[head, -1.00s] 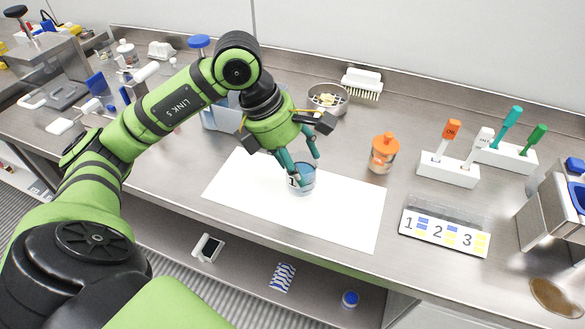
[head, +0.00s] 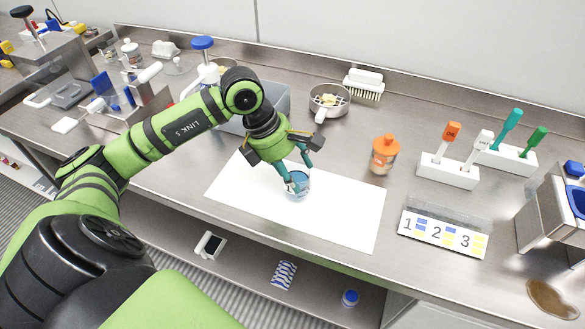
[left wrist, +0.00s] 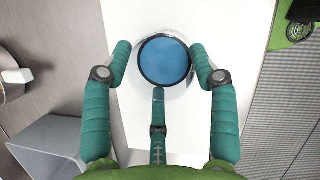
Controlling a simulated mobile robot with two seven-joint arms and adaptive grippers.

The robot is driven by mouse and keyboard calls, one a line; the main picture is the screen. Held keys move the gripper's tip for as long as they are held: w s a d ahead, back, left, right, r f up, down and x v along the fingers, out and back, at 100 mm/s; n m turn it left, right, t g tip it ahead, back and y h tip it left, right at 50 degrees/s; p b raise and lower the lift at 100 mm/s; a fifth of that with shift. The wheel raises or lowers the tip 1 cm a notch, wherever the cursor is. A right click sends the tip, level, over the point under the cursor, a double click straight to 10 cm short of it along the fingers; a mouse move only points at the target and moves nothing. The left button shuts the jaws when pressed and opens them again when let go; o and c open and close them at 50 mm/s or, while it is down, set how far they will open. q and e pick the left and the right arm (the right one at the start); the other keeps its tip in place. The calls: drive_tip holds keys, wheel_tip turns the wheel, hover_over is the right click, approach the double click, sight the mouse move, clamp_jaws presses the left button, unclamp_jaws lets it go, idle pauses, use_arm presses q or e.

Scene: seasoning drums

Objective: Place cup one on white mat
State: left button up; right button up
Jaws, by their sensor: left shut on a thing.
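Cup one (head: 297,187) is a small clear cup with a blue inside, on or just above the white mat (head: 340,217); I cannot tell whether its base touches. My left gripper (head: 297,178) comes down from above with its teal fingers around the cup's rim, shut on it. In the left wrist view the cup's round blue top (left wrist: 164,61) lies between the fingers, with the white mat (left wrist: 190,135) behind it. My right gripper does not show.
An orange-capped jar (head: 384,155) stands right of the mat. A grey bin (head: 268,101) stands behind my arm. The mat's right part is clear.

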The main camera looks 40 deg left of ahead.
use_arm(q)
drive_tip(key=o, duration=1.3)
drive_tip(key=shift+c, duration=0.2)
drive_tip(key=v, duration=1.2)
drive_tip(key=shift+r+b, duration=0.15)
drive_tip(key=shift+b, duration=0.25)
drive_tip(key=shift+d, duration=0.1)
